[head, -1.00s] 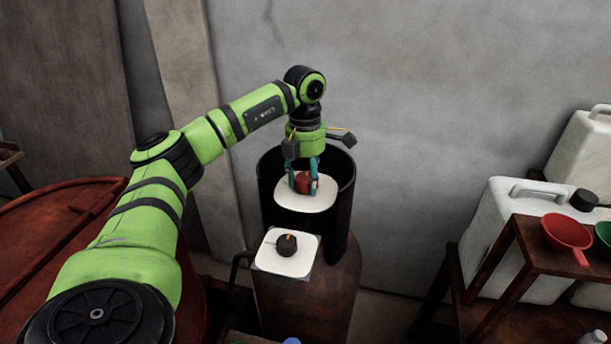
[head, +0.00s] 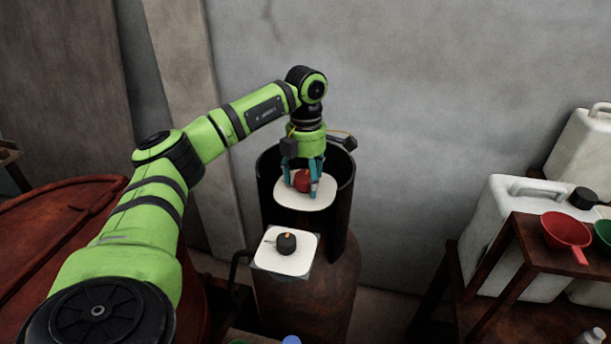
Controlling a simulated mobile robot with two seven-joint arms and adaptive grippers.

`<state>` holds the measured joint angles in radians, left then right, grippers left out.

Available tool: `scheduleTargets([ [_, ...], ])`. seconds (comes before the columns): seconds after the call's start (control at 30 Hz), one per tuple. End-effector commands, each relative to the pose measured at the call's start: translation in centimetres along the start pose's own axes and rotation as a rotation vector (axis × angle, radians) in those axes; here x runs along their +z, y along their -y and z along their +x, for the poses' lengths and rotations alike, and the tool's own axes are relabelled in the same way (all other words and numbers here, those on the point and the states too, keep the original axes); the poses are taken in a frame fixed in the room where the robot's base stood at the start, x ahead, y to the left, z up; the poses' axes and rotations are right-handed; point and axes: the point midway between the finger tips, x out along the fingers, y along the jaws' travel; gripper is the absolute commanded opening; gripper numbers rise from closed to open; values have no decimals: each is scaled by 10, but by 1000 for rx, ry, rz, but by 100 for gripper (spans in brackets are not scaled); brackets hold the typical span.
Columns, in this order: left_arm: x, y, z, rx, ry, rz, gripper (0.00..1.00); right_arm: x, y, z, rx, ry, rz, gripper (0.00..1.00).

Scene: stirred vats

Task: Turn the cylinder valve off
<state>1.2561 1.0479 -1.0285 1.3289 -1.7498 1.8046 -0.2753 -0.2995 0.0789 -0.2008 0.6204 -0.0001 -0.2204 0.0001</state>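The cylinder valve looks like a round red knob (head: 302,182) above a white plate (head: 303,204), inside the black collar (head: 340,215) of a rusty brown cylinder (head: 315,290). My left gripper (head: 301,187) points down with its teal fingers on either side of the red knob. Whether the fingers press on the knob or stand just clear of it is not clear. The knob's far side is hidden under the gripper. My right gripper is not in view.
A black knob (head: 286,244) with an orange mark sits on a white plate in front of the collar. A dark red lidded vat (head: 50,240) stands left. A brown stand (head: 520,260) with a red funnel (head: 567,232) and white jugs (head: 505,200) stand right.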

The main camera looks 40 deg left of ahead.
Motion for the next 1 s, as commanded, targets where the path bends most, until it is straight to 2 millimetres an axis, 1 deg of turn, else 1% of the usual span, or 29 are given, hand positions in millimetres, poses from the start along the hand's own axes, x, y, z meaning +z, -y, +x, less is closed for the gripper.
scheduleTargets([
  [0.27, 0, -1, -3, 4, 4, -4, 75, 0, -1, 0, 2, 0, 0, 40],
  [0.37, 1, -2, -10, 5, 7, -5, 75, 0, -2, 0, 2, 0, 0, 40],
  [0.47, 1, -2, -26, 6, 9, -4, 75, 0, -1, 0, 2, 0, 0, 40],
  [0.57, 2, -2, -48, 5, 9, -3, 75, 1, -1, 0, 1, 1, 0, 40],
  [0.7, 2, -1, -82, 6, 10, -3, 75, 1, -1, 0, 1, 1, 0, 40],
  [0.77, 2, -1, -96, 5, 8, -3, 75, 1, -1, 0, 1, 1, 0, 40],
  [1.0, 2, -1, -116, 4, 3, -1, 75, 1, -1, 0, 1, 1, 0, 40],
])
